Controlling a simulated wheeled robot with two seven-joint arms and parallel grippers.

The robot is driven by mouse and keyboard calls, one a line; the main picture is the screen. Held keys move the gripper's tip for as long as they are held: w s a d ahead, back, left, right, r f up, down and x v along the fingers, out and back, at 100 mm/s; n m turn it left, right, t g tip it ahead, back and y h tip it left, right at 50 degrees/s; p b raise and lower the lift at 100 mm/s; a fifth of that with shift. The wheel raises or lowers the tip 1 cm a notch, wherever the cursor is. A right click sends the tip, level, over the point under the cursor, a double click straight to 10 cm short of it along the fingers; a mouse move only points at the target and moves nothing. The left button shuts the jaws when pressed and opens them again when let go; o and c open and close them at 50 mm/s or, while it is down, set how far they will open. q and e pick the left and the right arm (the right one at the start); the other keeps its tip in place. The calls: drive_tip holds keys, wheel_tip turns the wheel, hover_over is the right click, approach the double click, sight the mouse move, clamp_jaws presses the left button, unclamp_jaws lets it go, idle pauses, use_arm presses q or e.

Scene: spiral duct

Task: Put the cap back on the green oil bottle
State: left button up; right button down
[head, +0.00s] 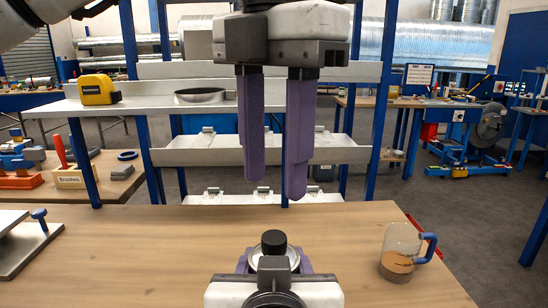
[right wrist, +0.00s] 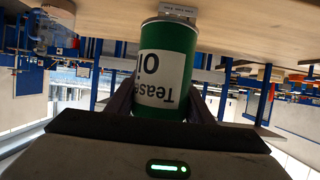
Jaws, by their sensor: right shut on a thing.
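The green oil bottle (right wrist: 165,60) is in the right wrist view, upside down in that picture, with a white label. Its pale metal top (head: 291,257) shows in the head view. A black cap (head: 273,242) stands at the middle of that top; I cannot tell how firmly it sits. My right gripper (head: 274,262) is shut around the bottle's sides; its fingers (right wrist: 165,105) show on both sides of it in the wrist view. My left gripper (head: 272,190) points down above and behind the bottle. Its purple fingers are apart with nothing between them.
A clear jug (head: 400,245) with brown liquid and a blue handle stands on the workbench (head: 150,245) at right. A red item lies behind it. A metal fixture (head: 28,245) is at the left edge. Shelves (head: 200,150) stand behind. The bench between is largely clear.

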sight(274, 237)
idle(0.3)
use_arm(q)
drive_tip(key=shift+f, duration=4)
drive_tip(key=shift+c, duration=0.4)
clamp_jaws()
drive_tip(key=m, duration=0.5)
drive_tip(key=shift+o, duration=1.1)
unclamp_jaws()
wheel_tip(274, 237, up, 12)
